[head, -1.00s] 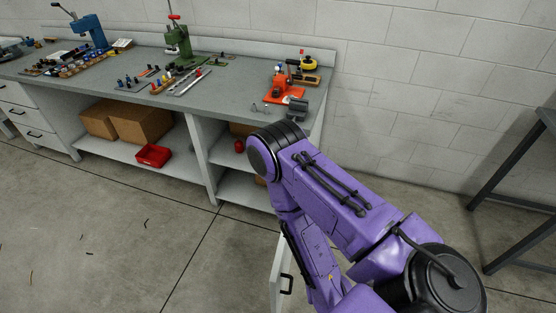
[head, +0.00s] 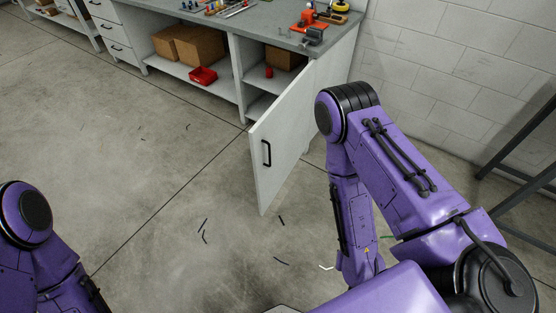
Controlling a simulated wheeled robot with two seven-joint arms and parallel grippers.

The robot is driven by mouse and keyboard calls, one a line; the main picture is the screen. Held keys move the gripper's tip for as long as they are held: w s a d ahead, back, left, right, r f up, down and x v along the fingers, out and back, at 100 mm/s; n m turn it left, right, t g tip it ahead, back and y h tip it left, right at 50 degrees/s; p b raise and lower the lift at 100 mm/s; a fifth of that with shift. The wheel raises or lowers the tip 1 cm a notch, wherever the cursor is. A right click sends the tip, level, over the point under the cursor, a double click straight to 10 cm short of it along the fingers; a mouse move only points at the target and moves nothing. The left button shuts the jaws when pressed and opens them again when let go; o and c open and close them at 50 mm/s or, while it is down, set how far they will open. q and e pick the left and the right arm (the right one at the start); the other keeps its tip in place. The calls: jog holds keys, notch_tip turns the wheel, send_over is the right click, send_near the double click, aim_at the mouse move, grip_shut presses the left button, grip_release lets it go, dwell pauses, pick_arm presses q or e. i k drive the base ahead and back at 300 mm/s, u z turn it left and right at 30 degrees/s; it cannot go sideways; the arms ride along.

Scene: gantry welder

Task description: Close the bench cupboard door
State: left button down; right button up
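The bench cupboard door (head: 287,138) is a light grey panel standing wide open, swung out from the right end of the bench. The cupboard opening (head: 267,88) shows shelves inside. My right arm is bent to the right of the door, with its elbow near the door's right side; I cannot tell whether they touch. My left arm shows only in part at the lower left. Neither gripper is in view.
The grey workbench (head: 262,44) runs along the back, with tools on top. A red bin (head: 203,76) and cardboard boxes (head: 194,46) sit on its lower shelf. A dark metal frame (head: 520,150) stands at the right.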

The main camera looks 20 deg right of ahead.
aim_at(279, 138)
jog(key=z, duration=1.3)
jog(key=i, duration=1)
jog(key=u, duration=0.05)
